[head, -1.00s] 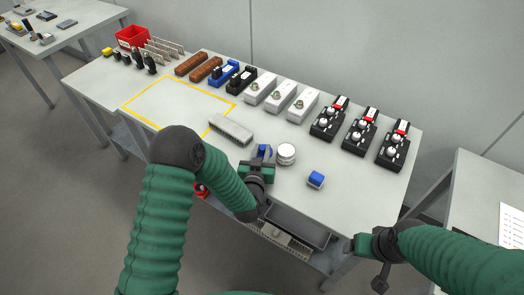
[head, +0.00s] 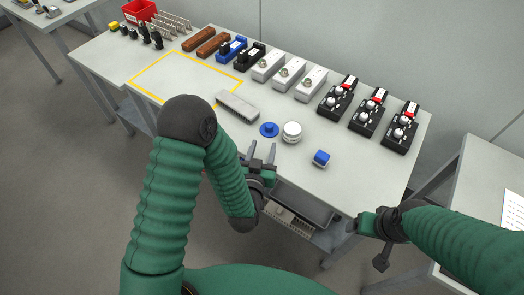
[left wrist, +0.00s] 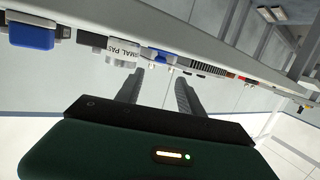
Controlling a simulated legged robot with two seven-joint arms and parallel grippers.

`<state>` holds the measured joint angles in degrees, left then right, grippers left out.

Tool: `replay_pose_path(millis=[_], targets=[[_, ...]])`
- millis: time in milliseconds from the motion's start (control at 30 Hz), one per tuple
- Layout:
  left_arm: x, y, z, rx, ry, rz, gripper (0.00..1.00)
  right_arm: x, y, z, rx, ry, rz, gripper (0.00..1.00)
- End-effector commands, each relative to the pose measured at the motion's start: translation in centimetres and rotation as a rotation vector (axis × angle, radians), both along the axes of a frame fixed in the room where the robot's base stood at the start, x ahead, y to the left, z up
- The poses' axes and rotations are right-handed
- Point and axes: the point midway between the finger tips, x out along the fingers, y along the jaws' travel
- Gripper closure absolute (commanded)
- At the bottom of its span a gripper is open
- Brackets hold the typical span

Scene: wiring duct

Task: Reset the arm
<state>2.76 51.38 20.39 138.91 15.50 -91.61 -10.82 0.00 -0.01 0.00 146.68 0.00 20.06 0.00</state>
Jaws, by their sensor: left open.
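My left gripper (head: 262,152) is open and empty at the front edge of the table (head: 330,185). Its two dark fingers point towards a blue round piece (head: 269,130), which lies apart from them on the table. The left wrist view also shows the two spread fingers (left wrist: 158,82) with nothing between them. My right gripper (head: 358,223) is off the table's front right corner; its jaws are too small to read. A white round tub (head: 292,131) and a blue-topped block (head: 321,158) stand to the right of the blue piece.
A grey slotted duct (head: 238,105) lies near a yellow outlined area (head: 165,72). Brown, blue, black and white modules line the back, with black devices (head: 370,110) at right. A red bin (head: 139,10) stands far left. A shelf (head: 300,205) hangs below the table.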

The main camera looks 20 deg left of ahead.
Motion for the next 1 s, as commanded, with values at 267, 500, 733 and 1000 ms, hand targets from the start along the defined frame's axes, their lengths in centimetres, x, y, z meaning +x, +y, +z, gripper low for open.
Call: replay_pose_path(millis=[267,500,733,1000], targets=[[-2.1,-0.1,0.4,-0.001,0.000,0.000,0.55,0.0,0.0,-0.1,0.000,0.000,0.000,0.23],[-1.5,-0.3,1.5,-0.008,0.175,-0.071,0.55,0.0,0.0,1.9,0.000,0.000,0.000,0.23],[-6.3,2.1,3.8,0.007,0.642,-0.139,0.55,0.0,0.0,5.0,0.000,0.000,0.000,0.23],[-16.7,6.4,8.0,0.004,1.088,-0.087,0.55,0.0,0.0,7.1,0.000,0.000,0.000,0.23]])
